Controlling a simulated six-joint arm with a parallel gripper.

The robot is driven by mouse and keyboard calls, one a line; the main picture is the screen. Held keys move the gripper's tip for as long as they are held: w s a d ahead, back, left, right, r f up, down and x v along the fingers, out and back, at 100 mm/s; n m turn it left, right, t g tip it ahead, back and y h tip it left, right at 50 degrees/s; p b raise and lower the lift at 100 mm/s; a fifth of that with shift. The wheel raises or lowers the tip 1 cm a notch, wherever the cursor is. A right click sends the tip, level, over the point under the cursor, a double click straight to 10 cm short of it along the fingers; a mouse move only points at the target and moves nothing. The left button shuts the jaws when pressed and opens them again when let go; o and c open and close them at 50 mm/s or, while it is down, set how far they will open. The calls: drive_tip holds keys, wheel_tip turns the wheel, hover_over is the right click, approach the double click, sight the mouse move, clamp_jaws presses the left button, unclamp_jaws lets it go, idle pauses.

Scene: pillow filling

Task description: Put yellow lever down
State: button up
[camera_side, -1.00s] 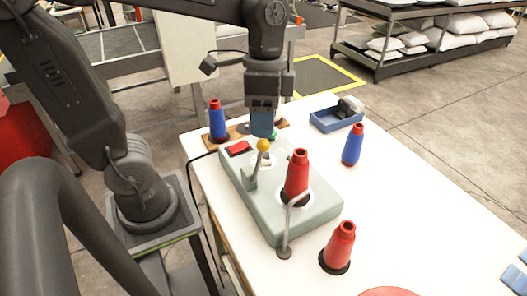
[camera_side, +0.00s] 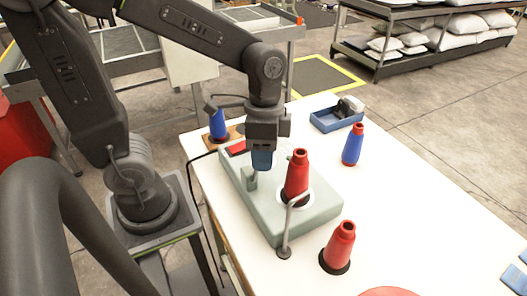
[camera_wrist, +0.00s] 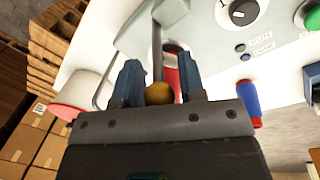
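The yellow lever knob (camera_wrist: 159,93) sits between my two blue fingers in the wrist view, on a thin metal rod that runs up to the grey-green machine (camera_side: 303,226). My gripper (camera_side: 262,160) is low over the machine's near-left part, pointing down, and hides the knob in the side view. In the wrist view my gripper (camera_wrist: 160,85) has its fingers apart on either side of the knob, with a small gap at the right finger. I cannot tell whether the left finger touches it.
A red cone (camera_side: 297,176) stands on the machine beside my gripper, with a thin metal guide in front. A blue tray (camera_side: 336,119) is at the back. The table's right side is mostly clear.

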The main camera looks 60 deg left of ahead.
clamp_jaws()
drive_tip(key=shift+w+f+g, duration=0.2)
drive_tip(key=shift+w+g, duration=0.25)
drive_tip(key=shift+g, duration=0.35)
drive_tip(key=shift+w+f+g, duration=0.2)
drive_tip(key=shift+w+g, duration=0.25)
drive_tip(key=shift+g, duration=0.35)
drive_tip(key=shift+o, duration=1.6)
unclamp_jaws()
drive_tip(key=v, duration=1.3)
drive_tip(key=shift+r, duration=0.4)
drive_tip(key=shift+c, duration=0.2)
